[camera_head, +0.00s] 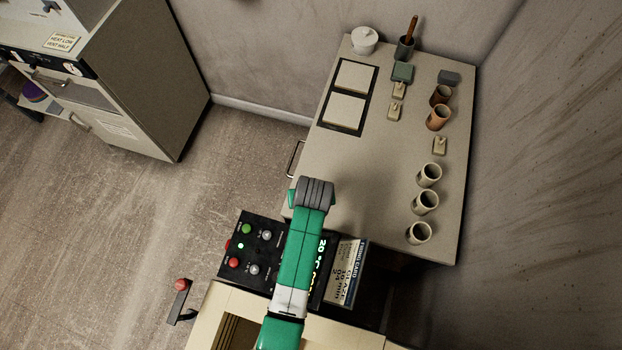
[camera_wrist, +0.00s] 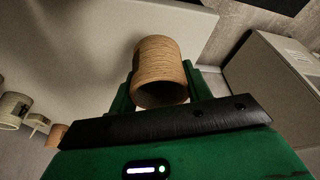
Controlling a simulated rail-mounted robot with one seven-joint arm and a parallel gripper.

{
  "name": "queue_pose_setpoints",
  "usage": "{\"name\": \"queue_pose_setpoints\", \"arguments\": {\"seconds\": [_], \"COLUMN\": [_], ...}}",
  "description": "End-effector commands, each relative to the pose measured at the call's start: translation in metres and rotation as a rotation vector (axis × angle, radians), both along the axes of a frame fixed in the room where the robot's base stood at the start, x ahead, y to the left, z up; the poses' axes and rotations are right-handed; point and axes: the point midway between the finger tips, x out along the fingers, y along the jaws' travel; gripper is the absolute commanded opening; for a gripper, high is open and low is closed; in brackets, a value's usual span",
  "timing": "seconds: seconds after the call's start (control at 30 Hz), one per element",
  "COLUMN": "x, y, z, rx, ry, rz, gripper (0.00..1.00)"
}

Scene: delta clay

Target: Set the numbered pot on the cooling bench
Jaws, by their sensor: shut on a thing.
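A tan, ribbed, cylindrical pot (camera_wrist: 160,62) sits between the green fingers of my gripper (camera_wrist: 161,88) in the wrist view, its dark open mouth facing the camera. My gripper is shut on it. No number shows on the visible side. In the head view my green arm reaches over the near left edge of a pale bench (camera_head: 375,190); the gripper and held pot are hidden there. Two square cream pads (camera_head: 355,76) (camera_head: 344,108) in a black frame lie at the bench's far left. Whether this is the cooling bench is not readable.
Cream cups (camera_head: 425,202) and terracotta pots (camera_head: 438,117) line the bench's right side, with small tagged blocks (camera_head: 440,146) among them. A white lidded jar (camera_head: 364,40) and tool holder (camera_head: 404,48) stand at the back. The bench's middle is clear. A control panel (camera_head: 250,245) lies beside my arm.

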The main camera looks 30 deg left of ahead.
Motion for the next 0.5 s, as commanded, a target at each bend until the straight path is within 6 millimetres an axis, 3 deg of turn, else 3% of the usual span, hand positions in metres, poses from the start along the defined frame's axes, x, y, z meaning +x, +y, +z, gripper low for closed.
{"name": "queue_pose_setpoints", "arguments": {"seconds": [0.03,0.2,0.5], "x": [0.007,0.005,0.005], "y": [0.002,0.001,0.001], "z": [-0.003,-0.032,-0.035], "rx": [0.001,0.000,0.000], "ry": [-0.001,0.000,-0.002], "rz": [0.000,-0.001,-0.001], "gripper": [0.24,0.24,0.24]}}
